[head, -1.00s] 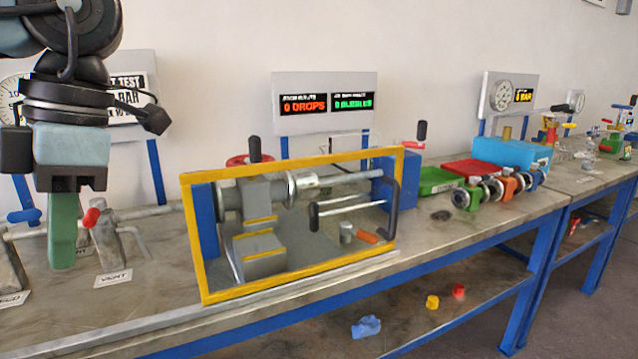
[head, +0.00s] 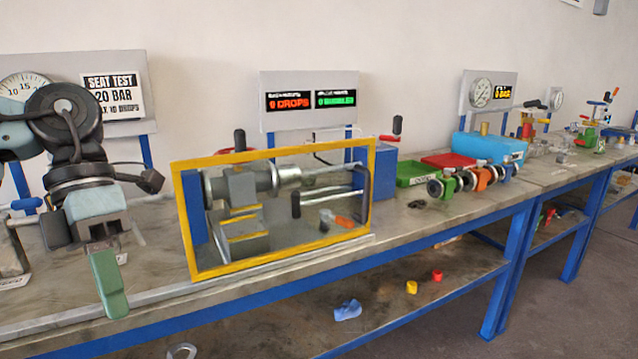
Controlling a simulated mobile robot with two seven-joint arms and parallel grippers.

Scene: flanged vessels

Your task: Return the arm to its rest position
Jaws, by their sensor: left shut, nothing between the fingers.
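My left gripper (head: 110,283) is at the left of the head view. Its green fingers are together with nothing between them, and they point down over the front edge of the bench. It is apart from the yellow-framed test rig (head: 276,268), which stands to its right. My left arm comes in from the left edge in front of the gauge panel. My right gripper does not show.
The yellow frame is the nearest obstacle on the bench (head: 150,297). A seat test sign (head: 112,96) and a display panel (head: 311,85) stand behind. Green (head: 417,173) and red trays, a blue box (head: 489,146) and several valves are further right. A lower shelf holds small items.

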